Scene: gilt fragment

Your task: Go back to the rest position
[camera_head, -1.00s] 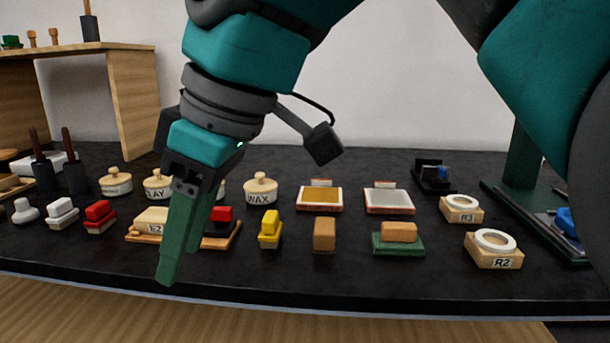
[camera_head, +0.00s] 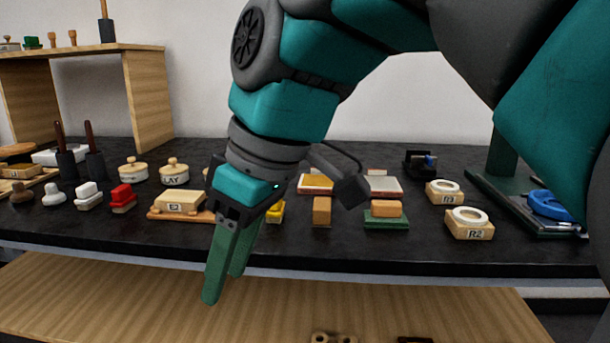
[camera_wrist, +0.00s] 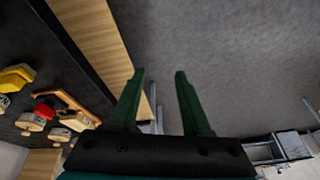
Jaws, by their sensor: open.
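My gripper (camera_head: 228,270) has green fingers and hangs in front of the black worktop (camera_head: 330,250), over the pale wooden surface below it. In the wrist view my gripper (camera_wrist: 160,82) shows two fingers spread apart with nothing between them. Grey floor lies beyond the fingertips there. In the head view my arm hides part of the row of objects, including most of the yellow block (camera_head: 275,212).
On the worktop are a wooden tray with a pale block (camera_head: 180,201), a red block (camera_head: 122,198), an orange-brown block (camera_head: 321,211), a green-based block (camera_head: 386,214) and the R2 ring holder (camera_head: 469,223). A wooden shelf (camera_head: 148,100) stands back left. The lower wooden surface (camera_head: 120,300) is mostly clear.

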